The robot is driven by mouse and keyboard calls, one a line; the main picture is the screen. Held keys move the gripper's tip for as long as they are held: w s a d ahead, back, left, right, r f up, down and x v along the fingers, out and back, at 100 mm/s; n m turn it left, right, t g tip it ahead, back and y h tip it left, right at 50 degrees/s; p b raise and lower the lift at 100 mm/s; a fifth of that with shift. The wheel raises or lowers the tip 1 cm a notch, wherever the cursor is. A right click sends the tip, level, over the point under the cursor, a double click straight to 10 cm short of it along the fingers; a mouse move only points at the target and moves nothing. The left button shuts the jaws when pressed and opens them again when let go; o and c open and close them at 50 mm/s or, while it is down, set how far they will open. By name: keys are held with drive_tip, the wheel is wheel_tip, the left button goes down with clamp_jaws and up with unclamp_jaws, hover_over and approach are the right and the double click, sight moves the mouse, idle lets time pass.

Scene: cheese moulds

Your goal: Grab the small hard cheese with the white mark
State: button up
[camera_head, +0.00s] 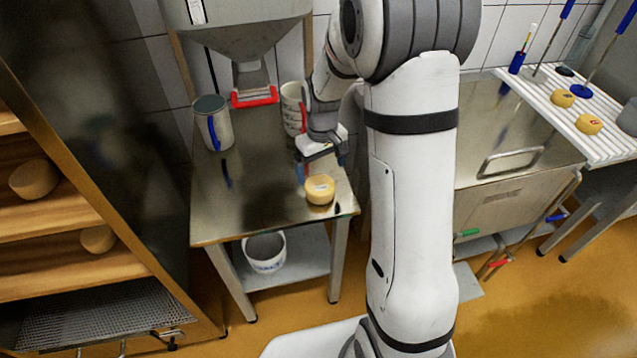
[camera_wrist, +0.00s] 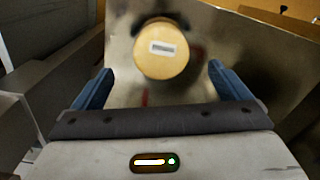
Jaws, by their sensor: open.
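A small round yellow cheese with a white label on its top (camera_head: 320,189) stands near the front right of the steel table (camera_head: 235,220). In the wrist view the cheese (camera_wrist: 161,50) lies ahead of my gripper, roughly centred between the fingers and beyond their tips. My gripper (camera_head: 322,174) is above the table, just behind the cheese in the head view. Its two blue fingers also show wide apart in the wrist view (camera_wrist: 158,75), with nothing between them.
A grey jug (camera_head: 213,124) and a white jug (camera_head: 292,108) stand on the table's back part, below a hopper (camera_head: 245,35). A white bucket (camera_head: 265,252) sits on the lower shelf. Other cheeses lie on the white ribbed rack (camera_head: 589,124) and the left shelves (camera_head: 45,222).

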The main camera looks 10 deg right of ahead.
sight(320, 184)
wheel_tip(320, 184, down, 8)
drive_tip(key=shift+w+a+r+p, duration=0.1)
drive_tip(key=shift+w+p, duration=0.05)
drive_tip(key=shift+p, duration=0.3)
drive_tip(key=shift+c, duration=0.2)
drive_tip(key=c, duration=1)
